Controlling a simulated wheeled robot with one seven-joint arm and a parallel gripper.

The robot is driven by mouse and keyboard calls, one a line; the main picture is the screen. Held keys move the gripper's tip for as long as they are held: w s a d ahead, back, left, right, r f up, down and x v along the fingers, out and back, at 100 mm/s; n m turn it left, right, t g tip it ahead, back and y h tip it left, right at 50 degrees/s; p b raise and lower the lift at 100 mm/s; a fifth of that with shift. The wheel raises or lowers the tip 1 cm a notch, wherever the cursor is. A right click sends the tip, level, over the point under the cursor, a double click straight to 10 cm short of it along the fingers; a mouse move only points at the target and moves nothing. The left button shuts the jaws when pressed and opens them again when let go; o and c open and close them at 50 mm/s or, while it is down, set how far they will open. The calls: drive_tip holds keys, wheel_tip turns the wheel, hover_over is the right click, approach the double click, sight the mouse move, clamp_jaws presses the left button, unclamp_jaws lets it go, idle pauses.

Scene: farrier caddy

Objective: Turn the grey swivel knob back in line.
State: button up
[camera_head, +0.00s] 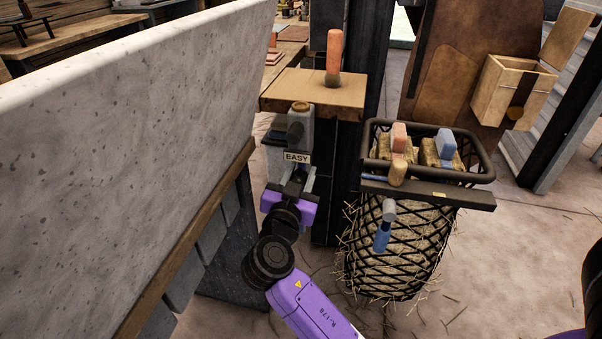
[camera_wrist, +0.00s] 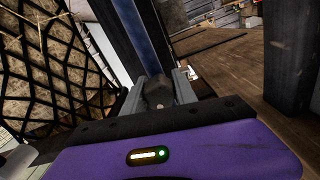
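My gripper (camera_head: 297,178) reaches up from below, just under the cream "EASY" label (camera_head: 297,157). In the wrist view its two grey fingers (camera_wrist: 160,90) stand on either side of a dark grey block (camera_wrist: 160,93), which looks like the swivel knob. The fingers look close to its sides. I cannot tell whether they touch it or how far it is turned. In the head view my gripper mostly hides the block. Above the label stands a grey upright piece (camera_head: 300,120) with a brass-coloured top.
A pale stone-like slab (camera_head: 130,130) fills the left. A wooden shelf (camera_head: 310,92) bears an orange-handled tool (camera_head: 334,58). A dark post (camera_head: 365,60) stands behind it. A netted hay basket (camera_head: 400,255) stands to the right, with a blue-and-grey piece (camera_head: 384,237) hanging in front.

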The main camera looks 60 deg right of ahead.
clamp_jaws()
drive_tip(key=n+p, duration=0.1)
drive_tip(key=n, duration=0.1)
drive_tip(key=shift+r+n, duration=0.1)
drive_tip(key=shift+n, duration=0.2)
drive_tip(key=shift+n+p, duration=0.35)
drive_tip(key=shift+n, duration=0.45)
drive_tip(key=o, duration=1.1)
unclamp_jaws()
drive_tip(key=shift+p+v, duration=0.5)
drive_tip(key=shift+v, duration=3.45)
